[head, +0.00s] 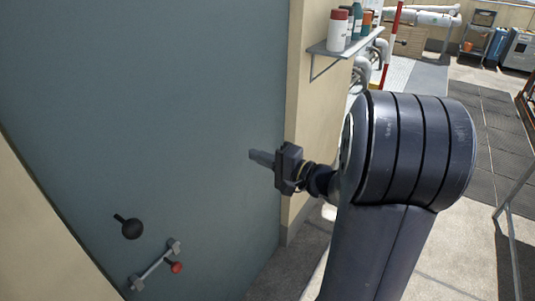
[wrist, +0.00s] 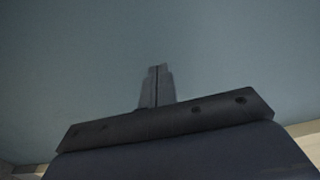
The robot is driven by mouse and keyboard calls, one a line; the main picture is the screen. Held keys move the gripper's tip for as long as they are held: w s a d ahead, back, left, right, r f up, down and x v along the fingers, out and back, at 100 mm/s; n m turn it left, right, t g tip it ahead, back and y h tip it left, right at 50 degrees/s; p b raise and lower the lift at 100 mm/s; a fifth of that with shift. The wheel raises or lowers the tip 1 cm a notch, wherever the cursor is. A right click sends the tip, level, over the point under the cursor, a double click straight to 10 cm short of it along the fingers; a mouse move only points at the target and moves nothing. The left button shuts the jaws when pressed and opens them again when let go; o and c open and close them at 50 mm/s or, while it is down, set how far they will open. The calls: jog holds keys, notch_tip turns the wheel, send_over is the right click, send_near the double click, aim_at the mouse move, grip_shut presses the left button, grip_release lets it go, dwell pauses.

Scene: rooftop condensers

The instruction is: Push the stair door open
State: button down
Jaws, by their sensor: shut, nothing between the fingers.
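The stair door (head: 150,110) is a large flat blue-grey panel filling the left of the head view. It sits in a cream wall and looks shut or nearly so; I cannot tell which. A black round knob (head: 131,228) and a grey bar handle (head: 155,265) with a red knob (head: 176,267) are low on its left side. My gripper (head: 258,157) is shut and empty, pointing at the door's right part. In the wrist view the shut fingers (wrist: 157,85) lie against the door surface (wrist: 240,60); I cannot tell whether they touch it.
A wall shelf (head: 345,45) with several bottles and cans stands out right of the door, above my gripper. A red-and-white pole (head: 391,40) and pipes are behind it. Paved floor (head: 460,240) is open at the right, with a metal rail (head: 515,190) at the edge.

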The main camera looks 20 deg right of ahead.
jog(key=p, duration=0.2)
send_near(205, 136)
jog(key=b+x, duration=0.2)
jog(key=x, duration=0.2)
jog(key=shift+w+a, duration=0.1)
jog(key=shift+w, duration=0.15)
jog(key=shift+w+b, duration=0.1)
jog(key=shift+b, duration=0.25)
jog(key=shift+w+a+f+b, duration=0.1)
jog(key=shift+w+a+b, duration=0.35)
jog(key=shift+w+b, duration=0.1)
jog(key=shift+r+b+x, duration=0.2)
jog(key=shift+b+x, duration=0.4)
jog(key=shift+x, duration=0.6)
jog(key=shift+w+a+f, duration=0.1)
